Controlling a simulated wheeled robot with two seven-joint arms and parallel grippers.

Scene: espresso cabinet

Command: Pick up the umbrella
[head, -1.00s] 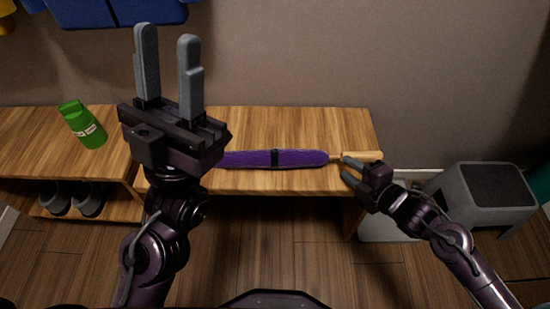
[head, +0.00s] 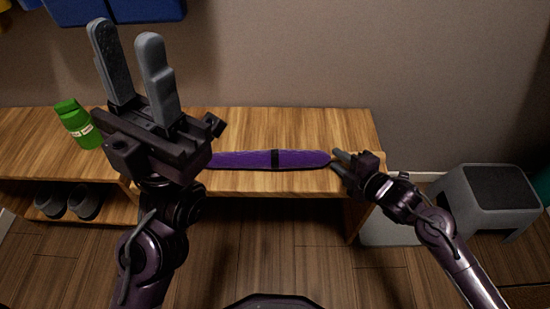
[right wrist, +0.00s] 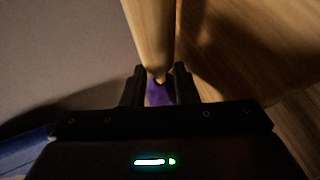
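The purple umbrella (head: 292,159) lies flat on the wooden bench, with a dark band around its middle. Its left end is partly hidden behind my left arm. My right gripper (head: 336,160) is at the umbrella's right end, fingers apart and pointing left. In the right wrist view, the tan wooden handle (right wrist: 151,30) runs down between the spread fingers (right wrist: 158,84), and a bit of purple fabric shows between them. In the head view, the gripper mostly hides the handle. My left gripper (head: 126,36) is raised, open and empty, pointing up.
The bench (head: 265,125) stands against a plain wall. A green bottle (head: 77,125) stands on its left part, with grey shoes (head: 85,206) on the shelf below. A grey stool (head: 487,198) is at the right. A blue thing (head: 130,10) hangs at the upper left.

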